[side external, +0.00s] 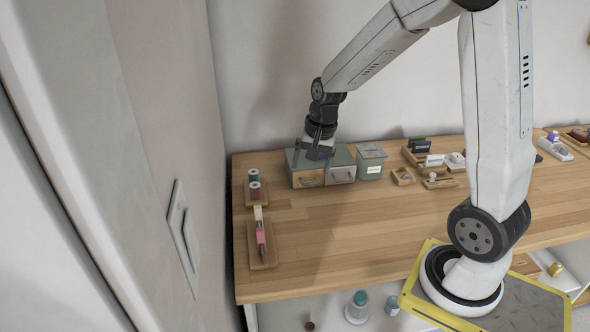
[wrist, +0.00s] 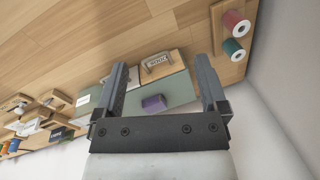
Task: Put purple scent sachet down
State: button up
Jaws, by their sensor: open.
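The purple scent sachet (wrist: 153,103) lies on the green top of a small drawer box (wrist: 178,118), between the two fingers in the wrist view and apart from both. In the side view a bit of the purple sachet (side external: 324,154) shows beside the fingers, mostly hidden by them. My gripper (wrist: 161,72) is open, with a finger on either side of the sachet. In the side view my gripper (side external: 318,150) points down over the box top (side external: 343,156), at the back left of the table.
Thread spools (side external: 254,190) and a tray with a pink item (side external: 262,248) lie along the left edge. Small trays and stamps (side external: 432,168) are farther right. The table's middle (side external: 350,220) is clear.

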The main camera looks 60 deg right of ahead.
jog(key=s+a+f+n, duration=0.3)
jog(key=s+a+n, duration=0.5)
jog(key=a+n, duration=0.2)
jog(key=shift+s+a+n+t+h, duration=0.25)
jog(key=shift+n+t+h, duration=0.15)
jog(key=shift+n, duration=0.5)
jog(key=shift+w+f, duration=0.1)
